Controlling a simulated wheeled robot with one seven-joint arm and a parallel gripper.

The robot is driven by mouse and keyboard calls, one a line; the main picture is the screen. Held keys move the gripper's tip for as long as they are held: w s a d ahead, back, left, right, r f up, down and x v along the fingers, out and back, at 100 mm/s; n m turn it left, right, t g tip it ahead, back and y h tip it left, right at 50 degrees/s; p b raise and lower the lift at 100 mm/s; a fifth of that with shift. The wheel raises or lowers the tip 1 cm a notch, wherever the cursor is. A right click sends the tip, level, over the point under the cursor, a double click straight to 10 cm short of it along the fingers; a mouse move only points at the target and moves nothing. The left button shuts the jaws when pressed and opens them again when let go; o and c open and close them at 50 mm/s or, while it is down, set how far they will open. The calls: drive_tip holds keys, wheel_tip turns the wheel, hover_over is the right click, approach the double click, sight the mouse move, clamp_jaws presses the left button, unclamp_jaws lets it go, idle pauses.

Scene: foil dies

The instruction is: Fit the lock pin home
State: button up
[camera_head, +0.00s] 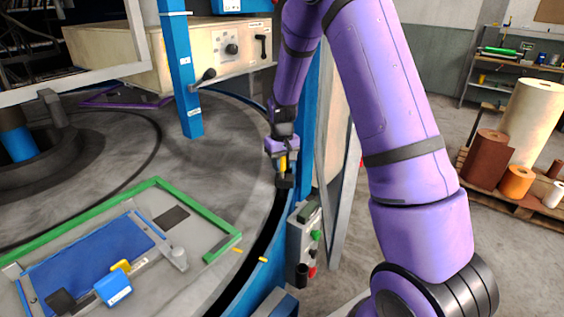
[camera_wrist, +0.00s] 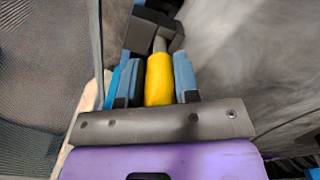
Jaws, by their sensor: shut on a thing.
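The lock pin has a yellow handle, which shows in the wrist view (camera_wrist: 159,82) and small in the head view (camera_head: 283,163). My gripper (camera_wrist: 158,70) is shut on this handle, with one blue-faced finger on each side. It also shows in the head view (camera_head: 283,160), at the right rim of the round table. The pin's grey shaft (camera_wrist: 159,45) points away from my gripper, toward a dark bracket (camera_wrist: 150,22). The shaft's tip is hidden, so I cannot tell how deep it sits in the bracket.
The grey round table (camera_head: 165,175) carries a green-edged plate (camera_head: 95,217) with a blue panel (camera_head: 90,255). A blue post (camera_head: 185,90) stands behind, left of my arm. A control box (camera_head: 305,240) with buttons is below my gripper. Rolls (camera_head: 516,180) stand on a pallet at right.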

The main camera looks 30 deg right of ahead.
drive_tip(key=shift+f, duration=1.2)
drive_tip(key=o, duration=1)
drive_tip(key=shift+o, duration=0.2)
wheel_tip(320, 180, up, 11)
drive_tip(key=shift+f, duration=0.1)
drive_tip(key=s+a+r+t, duration=0.1)
drive_tip(key=s+a+r, duration=0.2)
drive_tip(key=s+r, duration=0.5)
drive_tip(key=s+a+r+t, duration=0.2)
drive_tip(key=s+a+r, duration=0.1)
drive_tip(key=s+r, duration=0.5)
drive_tip(key=s+a+r+t, duration=0.1)
drive_tip(key=s+r, duration=0.1)
drive_tip(key=s, duration=0.6)
drive_tip(key=s+a+r+n+t, duration=0.1)
drive_tip(key=s+r, duration=0.1)
drive_tip(key=s, duration=0.7)
drive_tip(key=shift+s+a, duration=0.2)
drive_tip(key=shift+a, duration=0.1)
